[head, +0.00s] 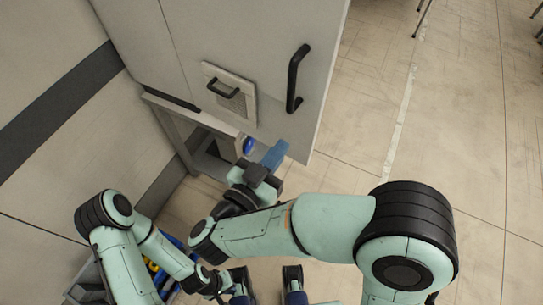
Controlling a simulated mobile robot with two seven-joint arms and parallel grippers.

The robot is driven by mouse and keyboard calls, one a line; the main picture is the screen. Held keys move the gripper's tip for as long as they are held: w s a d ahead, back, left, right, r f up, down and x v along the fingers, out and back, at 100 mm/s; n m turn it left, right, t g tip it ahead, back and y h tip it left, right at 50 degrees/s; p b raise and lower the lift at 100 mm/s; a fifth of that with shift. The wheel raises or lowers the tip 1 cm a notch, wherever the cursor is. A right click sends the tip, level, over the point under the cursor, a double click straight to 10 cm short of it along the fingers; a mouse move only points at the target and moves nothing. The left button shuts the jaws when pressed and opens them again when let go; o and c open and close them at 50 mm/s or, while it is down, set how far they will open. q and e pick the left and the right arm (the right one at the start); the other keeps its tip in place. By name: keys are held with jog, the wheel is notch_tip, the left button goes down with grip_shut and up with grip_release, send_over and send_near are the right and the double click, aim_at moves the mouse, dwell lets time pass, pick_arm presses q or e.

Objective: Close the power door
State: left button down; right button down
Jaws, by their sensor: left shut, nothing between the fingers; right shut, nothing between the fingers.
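A small square hatch (229,103) with a dark handle (223,89) sits low on the grey cabinet front in the head view; it looks like the power door. Whether it stands ajar I cannot tell. My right gripper (275,156) is shut and empty, just below and right of the hatch, by the lower edge of the large cabinet door (270,40). Whether it touches that edge is unclear. My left gripper (239,290) is low at the bottom edge of the view, shut and empty, well below the hatch and partly cut off.
The large door carries a long black handle (296,78). A grey crate (84,284) with coloured items is at bottom left.

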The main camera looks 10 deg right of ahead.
aim_at(307, 114)
jog(key=x, duration=0.9)
jog(key=shift+w+d, duration=0.1)
jog(key=shift+d, duration=0.05)
